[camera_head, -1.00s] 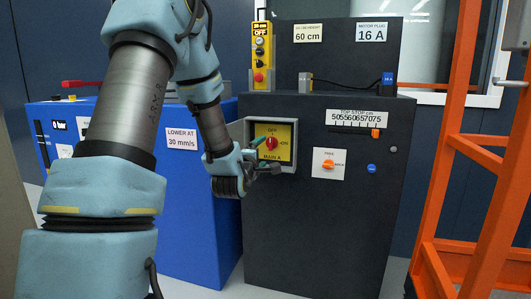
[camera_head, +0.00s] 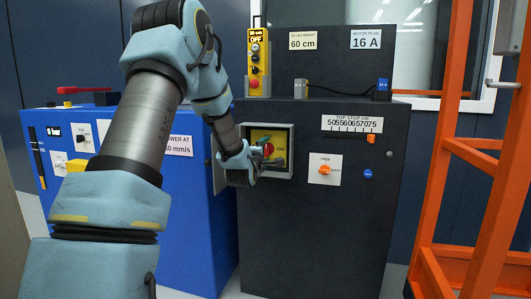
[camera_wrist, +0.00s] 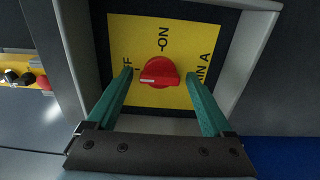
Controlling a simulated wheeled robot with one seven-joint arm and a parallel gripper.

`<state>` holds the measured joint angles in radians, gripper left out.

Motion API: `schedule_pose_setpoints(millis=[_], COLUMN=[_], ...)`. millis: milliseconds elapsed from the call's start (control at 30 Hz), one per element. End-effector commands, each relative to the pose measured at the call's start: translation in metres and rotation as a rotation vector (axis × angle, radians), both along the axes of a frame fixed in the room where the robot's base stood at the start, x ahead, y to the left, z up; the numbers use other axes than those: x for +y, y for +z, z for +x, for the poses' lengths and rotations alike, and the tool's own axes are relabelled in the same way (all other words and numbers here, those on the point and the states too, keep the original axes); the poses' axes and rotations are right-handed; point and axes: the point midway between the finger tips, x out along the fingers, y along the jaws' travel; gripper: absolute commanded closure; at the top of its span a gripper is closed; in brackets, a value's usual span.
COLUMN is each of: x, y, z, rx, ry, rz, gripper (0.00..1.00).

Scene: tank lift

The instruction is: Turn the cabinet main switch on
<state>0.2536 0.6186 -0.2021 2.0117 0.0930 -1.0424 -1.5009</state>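The cabinet main switch is a red knob (camera_wrist: 159,72) on a yellow plate marked OFF, ON and MAIN A (camera_wrist: 185,40). The plate sits in a light-framed recess in the dark cabinet; in the head view the knob (camera_head: 268,148) is partly covered by my gripper. In the wrist view the knob's white mark points left, toward the partly hidden OFF label. My gripper (camera_wrist: 160,78) is open, its two green fingers on either side of the knob with a gap to each. In the head view my gripper (camera_head: 263,156) is at the recess.
The recess frame (camera_wrist: 248,62) stands close around the fingers. An orange rotary knob (camera_head: 324,170) and a blue button (camera_head: 368,173) are to the right on the dark cabinet (camera_head: 310,235). A blue cabinet (camera_head: 185,235) is at left, an orange frame (camera_head: 445,150) at right.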

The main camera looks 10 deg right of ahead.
Motion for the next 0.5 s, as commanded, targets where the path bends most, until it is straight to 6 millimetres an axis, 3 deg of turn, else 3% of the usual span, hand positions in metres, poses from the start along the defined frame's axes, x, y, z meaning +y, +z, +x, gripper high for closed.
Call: schedule_pose_setpoints(millis=[67,500], x=[0.0001,0.0002], y=[0.0001,-0.0001], z=[0.0,-0.0002], rx=[0.0,0.0], ry=[0.0,0.0], rz=[0.0,0.0], gripper=[0.25,0.75])
